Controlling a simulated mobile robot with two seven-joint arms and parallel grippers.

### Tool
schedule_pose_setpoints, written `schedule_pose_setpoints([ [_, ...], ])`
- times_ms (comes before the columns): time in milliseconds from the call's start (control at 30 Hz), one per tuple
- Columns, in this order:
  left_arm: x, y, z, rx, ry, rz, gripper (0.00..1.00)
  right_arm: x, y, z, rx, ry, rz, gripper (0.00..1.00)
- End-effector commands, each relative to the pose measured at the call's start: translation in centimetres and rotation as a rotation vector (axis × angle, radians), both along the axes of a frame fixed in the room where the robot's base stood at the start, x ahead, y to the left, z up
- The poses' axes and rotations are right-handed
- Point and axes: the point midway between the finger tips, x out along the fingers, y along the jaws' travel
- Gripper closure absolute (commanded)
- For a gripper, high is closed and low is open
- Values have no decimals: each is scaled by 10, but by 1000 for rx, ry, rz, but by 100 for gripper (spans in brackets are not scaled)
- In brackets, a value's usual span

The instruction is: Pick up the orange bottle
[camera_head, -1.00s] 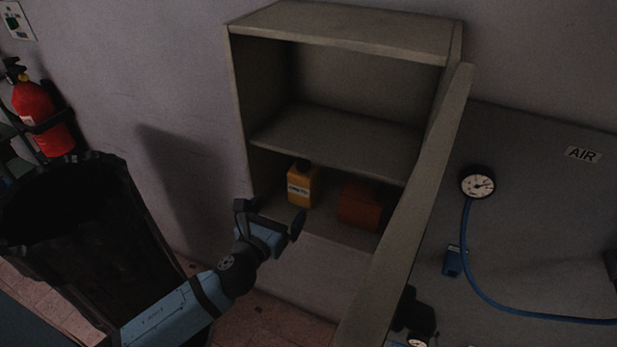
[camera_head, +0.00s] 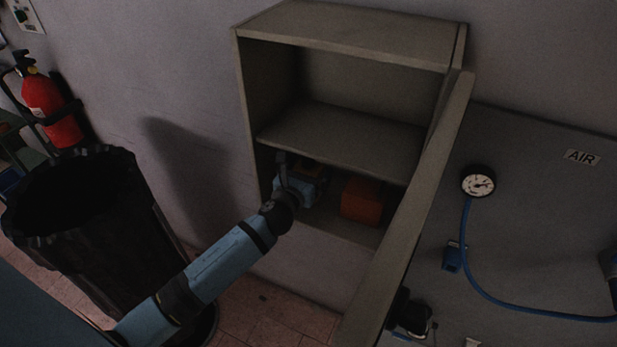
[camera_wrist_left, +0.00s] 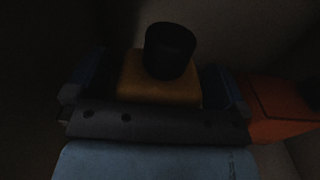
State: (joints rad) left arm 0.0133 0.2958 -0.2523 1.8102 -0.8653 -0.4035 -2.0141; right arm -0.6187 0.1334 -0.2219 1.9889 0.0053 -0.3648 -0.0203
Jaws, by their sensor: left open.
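The orange bottle (camera_wrist_left: 158,88) with its black cap (camera_wrist_left: 170,50) stands upright in the left wrist view, between the two fingers of my left gripper (camera_wrist_left: 155,92). The fingers are apart, one on each side of it; the view is too dark to tell whether they touch it. In the head view my left gripper (camera_head: 302,178) reaches into the lower compartment of the cabinet and hides most of the bottle. Only a bit of its orange-yellow top shows past the gripper. My right gripper is not in view.
An orange-red box (camera_head: 362,200) stands right of the bottle on the same level. The cabinet's middle shelf (camera_head: 340,138) lies just above my gripper. The open cabinet door (camera_head: 415,215) juts out on the right. A black bin (camera_head: 135,235) stands at left.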

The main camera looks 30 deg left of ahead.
Motion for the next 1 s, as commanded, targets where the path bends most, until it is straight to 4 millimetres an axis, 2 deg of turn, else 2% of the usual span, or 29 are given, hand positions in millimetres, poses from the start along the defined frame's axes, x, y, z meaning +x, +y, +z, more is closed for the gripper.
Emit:
schedule_pose_setpoints([
  [167, 0, 0, -1, 0, 1, 0, 0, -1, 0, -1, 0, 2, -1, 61],
  [400, 0, 0, -1, 0, 1, 0, 53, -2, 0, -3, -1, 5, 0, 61],
  [767, -3, 0, 3, 1, -2, 0, 54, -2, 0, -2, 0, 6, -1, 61],
  [867, -8, 0, 9, 3, -3, -2, 54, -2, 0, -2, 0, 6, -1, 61],
  [1000, -25, -1, 20, 2, -1, -2, 54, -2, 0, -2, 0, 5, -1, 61],
])
